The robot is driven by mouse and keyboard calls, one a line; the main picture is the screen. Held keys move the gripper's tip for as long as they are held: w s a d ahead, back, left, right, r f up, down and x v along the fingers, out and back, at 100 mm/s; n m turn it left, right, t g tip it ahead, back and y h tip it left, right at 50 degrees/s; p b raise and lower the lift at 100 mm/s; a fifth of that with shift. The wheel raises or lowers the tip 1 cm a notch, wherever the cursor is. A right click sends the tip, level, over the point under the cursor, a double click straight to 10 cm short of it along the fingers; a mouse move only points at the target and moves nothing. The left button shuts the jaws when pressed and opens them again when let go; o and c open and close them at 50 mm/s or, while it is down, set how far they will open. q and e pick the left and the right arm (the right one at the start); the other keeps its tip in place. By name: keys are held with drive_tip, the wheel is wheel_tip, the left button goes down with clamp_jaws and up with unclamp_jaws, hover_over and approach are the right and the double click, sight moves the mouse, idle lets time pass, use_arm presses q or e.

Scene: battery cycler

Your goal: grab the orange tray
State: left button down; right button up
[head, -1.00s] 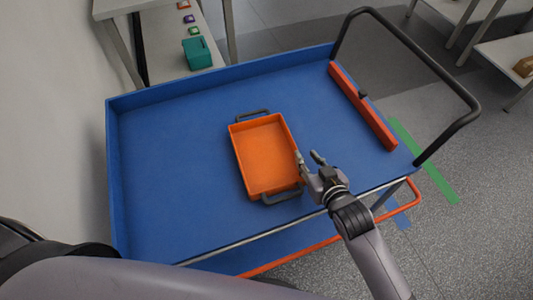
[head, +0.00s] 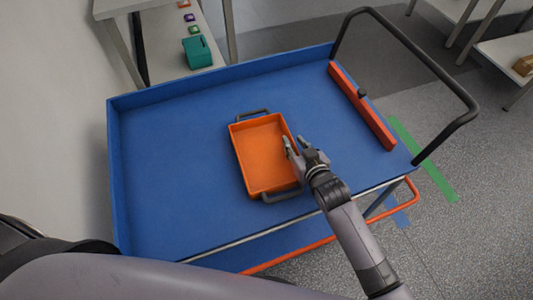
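The orange tray (head: 262,158) lies on the blue cart top, near its middle. It is empty and has a dark handle at its far end (head: 252,114) and another at its near end (head: 283,195). My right gripper (head: 294,142) is at the tray's right side, with its fingers apart and nothing seen between them. One finger overlaps the tray's right edge in the picture; I cannot tell whether it touches. My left gripper is out of view; only my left arm shows at the bottom left.
The blue cart (head: 165,185) has a raised rim and a dark push handle (head: 440,60) at the right. A long orange-red bar (head: 362,105) lies along its right end. A teal box (head: 197,52) stands on a shelf behind. Blue surface left of the tray is clear.

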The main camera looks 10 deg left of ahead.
clamp_jaws()
drive_tip(key=shift+r, duration=0.1)
idle(0.5)
